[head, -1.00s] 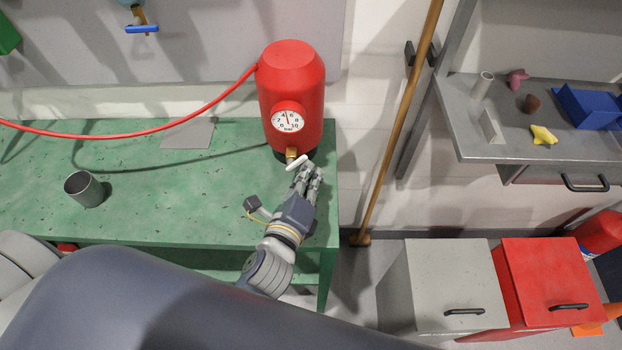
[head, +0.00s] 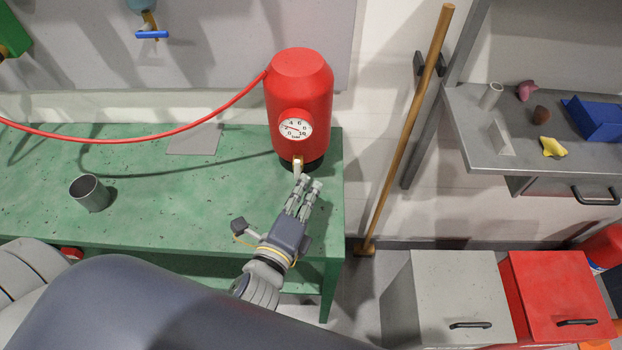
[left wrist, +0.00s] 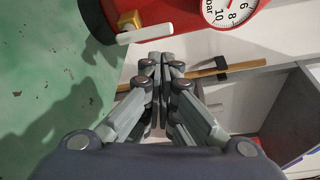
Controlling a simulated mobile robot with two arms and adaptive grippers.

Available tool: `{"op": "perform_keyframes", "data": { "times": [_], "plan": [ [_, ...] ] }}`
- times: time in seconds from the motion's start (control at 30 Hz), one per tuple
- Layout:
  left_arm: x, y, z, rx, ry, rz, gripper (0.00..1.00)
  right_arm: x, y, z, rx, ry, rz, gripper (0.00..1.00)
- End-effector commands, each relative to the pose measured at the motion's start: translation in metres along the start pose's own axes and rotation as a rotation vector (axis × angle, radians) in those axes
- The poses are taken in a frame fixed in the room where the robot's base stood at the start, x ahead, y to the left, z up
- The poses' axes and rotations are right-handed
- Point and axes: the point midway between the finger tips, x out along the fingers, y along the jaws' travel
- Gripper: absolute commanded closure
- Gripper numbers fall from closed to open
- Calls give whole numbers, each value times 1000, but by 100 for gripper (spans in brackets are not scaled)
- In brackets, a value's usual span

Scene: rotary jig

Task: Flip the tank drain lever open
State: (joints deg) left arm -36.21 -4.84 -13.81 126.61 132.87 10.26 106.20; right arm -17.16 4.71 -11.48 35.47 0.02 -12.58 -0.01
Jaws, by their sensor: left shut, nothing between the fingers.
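The red tank (head: 299,88) stands upright at the right end of the green bench, its round gauge (head: 295,127) facing me. The gauge needle points to the left, near the low numbers. Below the gauge is a brass valve with a pale drain lever (head: 298,170), which points out towards me, roughly in line with the valve. In the left wrist view the lever (left wrist: 145,33) is a white bar beside the brass fitting (left wrist: 129,19). My left gripper (head: 310,183) is shut and empty just in front of the lever; its fingertips (left wrist: 155,59) look slightly apart from it. My right gripper is not in view.
A red hose (head: 200,124) runs left from the tank. A grey cup (head: 89,193) stands on the green bench (head: 150,215). A wooden pole (head: 405,130) leans right of the bench. A grey shelf (head: 480,160) holds small items, with grey and red cabinets (head: 560,290) below.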

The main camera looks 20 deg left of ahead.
Motion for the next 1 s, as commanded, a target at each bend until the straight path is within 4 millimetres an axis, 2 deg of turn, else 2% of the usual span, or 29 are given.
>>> {"op": "perform_keyframes", "data": {
  "times": [0.2, 0.4, 1.0],
  "plan": [
    [-30, 2, 1, -3, -1, 5, 100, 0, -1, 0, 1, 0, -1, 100],
    [-44, 1, 1, -2, -1, 2, 100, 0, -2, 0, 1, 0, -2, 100],
    [-46, 0, 1, -1, -1, 0, 100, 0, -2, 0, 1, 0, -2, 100]
  ]
}}
